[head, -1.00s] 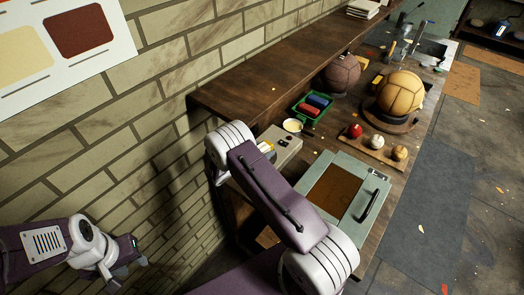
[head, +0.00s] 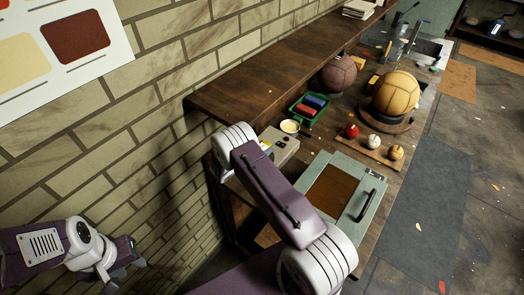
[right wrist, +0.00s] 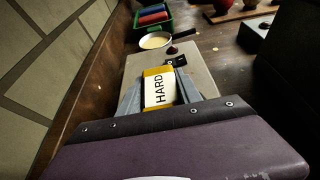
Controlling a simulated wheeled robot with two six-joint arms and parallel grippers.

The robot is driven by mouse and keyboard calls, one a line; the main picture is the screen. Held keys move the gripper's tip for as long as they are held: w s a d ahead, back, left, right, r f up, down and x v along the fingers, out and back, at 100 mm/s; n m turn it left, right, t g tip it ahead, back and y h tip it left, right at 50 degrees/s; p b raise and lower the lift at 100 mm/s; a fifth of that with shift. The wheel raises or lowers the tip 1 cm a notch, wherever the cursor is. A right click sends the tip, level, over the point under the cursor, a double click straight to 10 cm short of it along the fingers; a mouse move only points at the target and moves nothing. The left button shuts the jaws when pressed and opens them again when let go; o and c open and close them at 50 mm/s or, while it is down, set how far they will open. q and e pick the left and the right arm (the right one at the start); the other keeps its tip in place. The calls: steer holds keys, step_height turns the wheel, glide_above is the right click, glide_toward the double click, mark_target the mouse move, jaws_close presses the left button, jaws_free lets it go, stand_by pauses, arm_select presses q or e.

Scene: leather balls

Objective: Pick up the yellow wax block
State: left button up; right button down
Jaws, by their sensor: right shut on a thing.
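The yellow wax block (right wrist: 159,88) has a white label reading "HARD" and sits between the grey fingers of my right gripper (right wrist: 160,95) in the right wrist view. The gripper is shut on it, over the beige box-like device on the bench. Whether the block still touches the device is hard to tell. In the head view a small yellow and white part of the block (head: 266,146) shows beside my right arm, which hides most of the right gripper. My left gripper (head: 128,270) hangs at the lower left, away from the bench; its fingers are not clear.
The beige device (head: 281,146) is near the wall. A pan (head: 290,126), a green tray (head: 298,117) of red and blue blocks, and a brown ball (head: 338,74) lie beyond. A pale green hinged press (head: 365,205) and a board with small balls (head: 370,152) are to the right.

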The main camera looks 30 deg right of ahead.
mark_target(263, 145)
step_height(263, 145, up, 10)
steer(key=shift+f+b, duration=0.15)
steer(key=shift+b, duration=0.45)
